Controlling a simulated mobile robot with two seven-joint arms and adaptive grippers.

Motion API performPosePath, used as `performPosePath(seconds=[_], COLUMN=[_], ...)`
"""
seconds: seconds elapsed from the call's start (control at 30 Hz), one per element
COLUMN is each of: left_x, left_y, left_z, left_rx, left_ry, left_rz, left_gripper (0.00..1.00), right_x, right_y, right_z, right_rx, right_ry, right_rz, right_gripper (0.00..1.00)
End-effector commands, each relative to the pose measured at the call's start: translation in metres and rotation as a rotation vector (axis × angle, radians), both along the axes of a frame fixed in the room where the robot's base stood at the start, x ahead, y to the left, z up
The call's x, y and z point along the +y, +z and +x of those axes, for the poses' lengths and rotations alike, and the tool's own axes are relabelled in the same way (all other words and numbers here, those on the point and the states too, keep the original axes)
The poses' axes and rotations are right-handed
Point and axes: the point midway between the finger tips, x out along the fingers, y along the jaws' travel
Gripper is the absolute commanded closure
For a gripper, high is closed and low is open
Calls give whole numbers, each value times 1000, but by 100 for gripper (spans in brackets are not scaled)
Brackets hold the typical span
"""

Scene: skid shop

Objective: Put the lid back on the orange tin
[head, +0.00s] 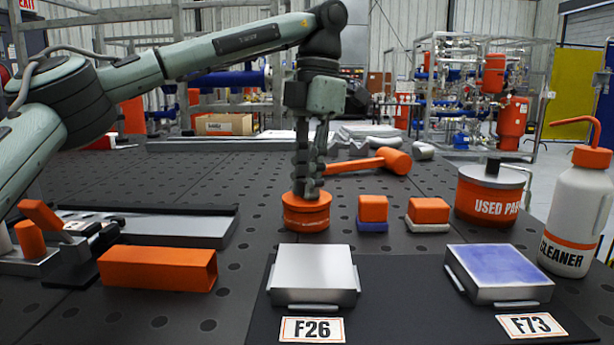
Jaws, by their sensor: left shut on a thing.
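The small round orange tin (306,218) stands on the dark perforated table, left of centre. My left gripper (309,192) points straight down at the tin's top, with its fingers shut. What they grip is mostly hidden by the fingers; it appears to be the lid, at the top of the tin. I cannot tell whether the lid is fully seated. My right gripper is not in view.
An orange mallet (375,162) lies just behind the tin. Two orange-topped blocks (373,208) (429,211) stand to its right. A labelled used-pads can (487,203) and cleaner bottle (577,215) are farther right. Metal blocks (313,272) (498,270) sit in front on a black mat.

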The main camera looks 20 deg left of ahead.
Motion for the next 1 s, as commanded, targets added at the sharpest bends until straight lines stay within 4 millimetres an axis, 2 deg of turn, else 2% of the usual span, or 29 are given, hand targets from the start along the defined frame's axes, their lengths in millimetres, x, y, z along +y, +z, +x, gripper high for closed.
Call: performPosePath(seconds=[0.2,0.23,0.4,0.63,0.8,1.0], left_x=[0,0,0,0,0,0], left_y=[0,0,0,0,0,0], left_z=[0,0,0,0,0,0], left_rx=[0,0,-1,-1,-1,-1], left_ry=[0,0,0,0,0,0], left_rz=[0,0,1,1,1,1], left_gripper=[100,81,60,58,37,37], right_x=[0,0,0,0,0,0], right_y=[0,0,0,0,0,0], right_z=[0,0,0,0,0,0], right_rx=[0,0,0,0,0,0], right_ry=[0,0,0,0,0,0], right_rz=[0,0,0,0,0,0], right_gripper=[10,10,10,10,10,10])
